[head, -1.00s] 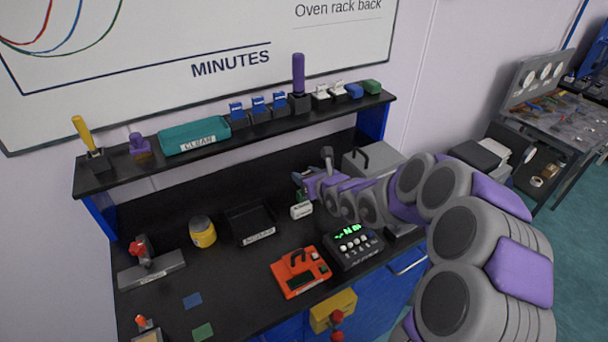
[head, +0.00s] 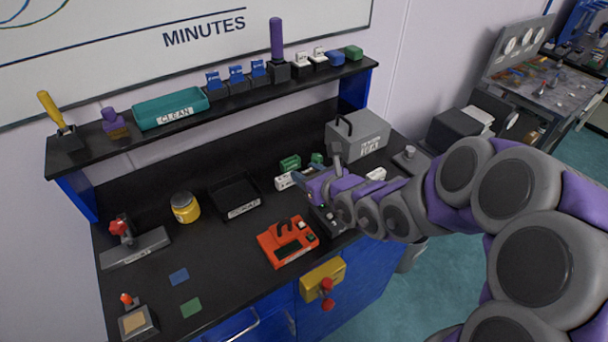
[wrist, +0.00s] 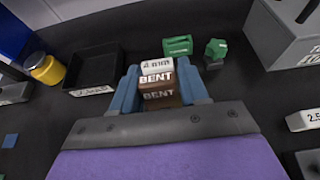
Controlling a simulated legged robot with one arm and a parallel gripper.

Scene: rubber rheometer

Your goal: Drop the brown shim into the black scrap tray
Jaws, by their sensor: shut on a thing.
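The brown shim (wrist: 158,92), marked "BENT", sits between the fingers of my gripper (wrist: 160,84) in the wrist view; the gripper is shut on it. In the head view my gripper (head: 312,186) is over the bench, right of the black scrap tray; the shim cannot be made out there. The black scrap tray (head: 236,196) lies on the bench with a white label on its front. In the wrist view the tray (wrist: 92,66) is left of the gripper, apart from it.
A white block (wrist: 157,66) lies just beyond the shim, near green pieces (wrist: 178,45). A grey slotted box (head: 357,134) stands at the back right. A yellow jar (head: 185,207) is left of the tray. An orange device (head: 287,242) is in front. A shelf (head: 220,112) overhangs the back.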

